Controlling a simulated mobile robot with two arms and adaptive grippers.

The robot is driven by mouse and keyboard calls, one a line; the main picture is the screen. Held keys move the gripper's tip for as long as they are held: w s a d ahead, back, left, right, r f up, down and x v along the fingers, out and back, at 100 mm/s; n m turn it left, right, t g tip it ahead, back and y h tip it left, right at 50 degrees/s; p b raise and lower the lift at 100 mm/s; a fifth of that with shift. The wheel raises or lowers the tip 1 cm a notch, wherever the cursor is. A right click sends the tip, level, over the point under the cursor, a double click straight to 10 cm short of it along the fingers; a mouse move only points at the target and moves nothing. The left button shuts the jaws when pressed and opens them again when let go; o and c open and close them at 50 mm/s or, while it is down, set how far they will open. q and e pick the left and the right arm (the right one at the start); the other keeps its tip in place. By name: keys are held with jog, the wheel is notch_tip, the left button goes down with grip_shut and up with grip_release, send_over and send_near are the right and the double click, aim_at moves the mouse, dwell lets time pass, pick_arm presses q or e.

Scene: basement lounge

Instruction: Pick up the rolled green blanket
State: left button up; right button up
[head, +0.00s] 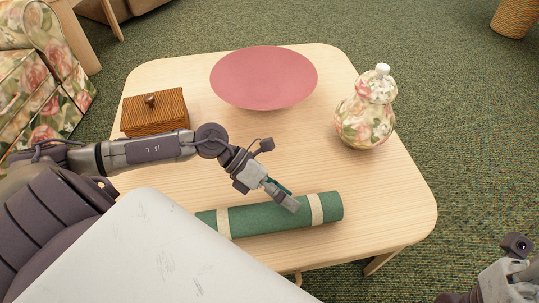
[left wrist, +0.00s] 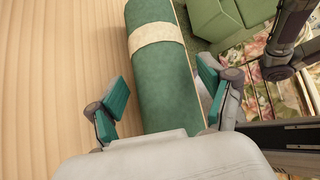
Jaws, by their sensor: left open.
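The rolled green blanket (head: 270,217) lies near the front edge of the light wooden table (head: 375,190), with a cream band near each end. Its left end is partly hidden behind my own white body part. My left gripper (head: 281,192) is just above the blanket, near the right-hand band. In the left wrist view the blanket (left wrist: 156,80) runs between the two open teal-padded fingers of the left gripper (left wrist: 165,98), one finger on each side. Nothing shows as gripped. Part of my right arm shows at the lower right of the head view; its fingers cannot be made out.
A pink round dish (head: 264,77) is at the table's back. A wicker box (head: 155,112) sits at the left, close to my left arm. A floral lidded jar (head: 366,112) stands at the right. A floral armchair (head: 45,75) is beyond the table's left side.

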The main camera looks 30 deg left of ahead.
pick_arm(q)
jog(key=shift+x, duration=1.1)
jog(key=c, duration=1)
